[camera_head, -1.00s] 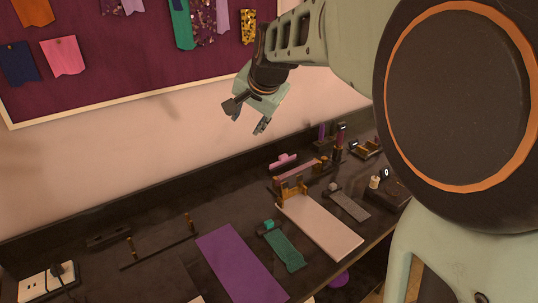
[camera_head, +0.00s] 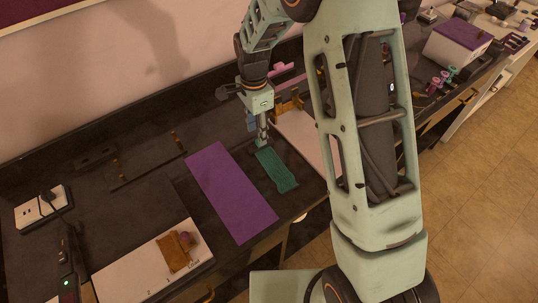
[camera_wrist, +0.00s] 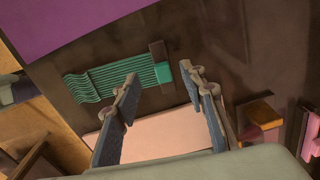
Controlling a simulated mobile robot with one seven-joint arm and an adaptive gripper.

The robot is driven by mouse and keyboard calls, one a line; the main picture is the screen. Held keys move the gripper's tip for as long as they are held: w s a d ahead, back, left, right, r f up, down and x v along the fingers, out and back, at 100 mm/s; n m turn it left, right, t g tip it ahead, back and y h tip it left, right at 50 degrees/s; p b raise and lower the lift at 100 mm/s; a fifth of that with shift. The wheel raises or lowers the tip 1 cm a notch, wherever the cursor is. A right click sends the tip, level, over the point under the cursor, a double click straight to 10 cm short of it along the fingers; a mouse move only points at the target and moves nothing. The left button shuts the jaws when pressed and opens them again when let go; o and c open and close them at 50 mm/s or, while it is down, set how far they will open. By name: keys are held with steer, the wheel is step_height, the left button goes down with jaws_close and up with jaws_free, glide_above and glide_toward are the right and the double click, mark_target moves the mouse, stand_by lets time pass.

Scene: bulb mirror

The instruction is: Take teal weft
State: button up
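The teal weft (camera_head: 276,172) lies flat on the dark worktop, to the right of a purple mat. In the wrist view the weft (camera_wrist: 110,78) is a ribbed teal strip with a dark bar across one end and a small teal block (camera_wrist: 162,72) beyond it. My gripper (camera_head: 262,143) points down at the block end of the weft. In the wrist view the fingers of my gripper (camera_wrist: 162,82) are spread, with the block end beyond and between their tips and nothing held. I cannot tell the exact height above it.
The purple mat (camera_head: 228,190) lies left of the weft. A pale board (camera_head: 302,135) lies to the right, partly behind my arm, with a brass-coloured stand (camera_head: 290,105) at its far end. A dark rod rack (camera_head: 145,165) and a power strip (camera_head: 42,207) are at the left.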

steer(key=shift+w+d+f+p, duration=0.1)
steer(key=shift+f+p, duration=0.25)
steer(key=shift+f, duration=1.1)
steer(key=shift+w+d+f+p, duration=0.1)
steer(key=shift+f+p, duration=0.25)
steer(key=shift+f, duration=1.05)
steer(key=shift+c, duration=0.2)
jaws_close()
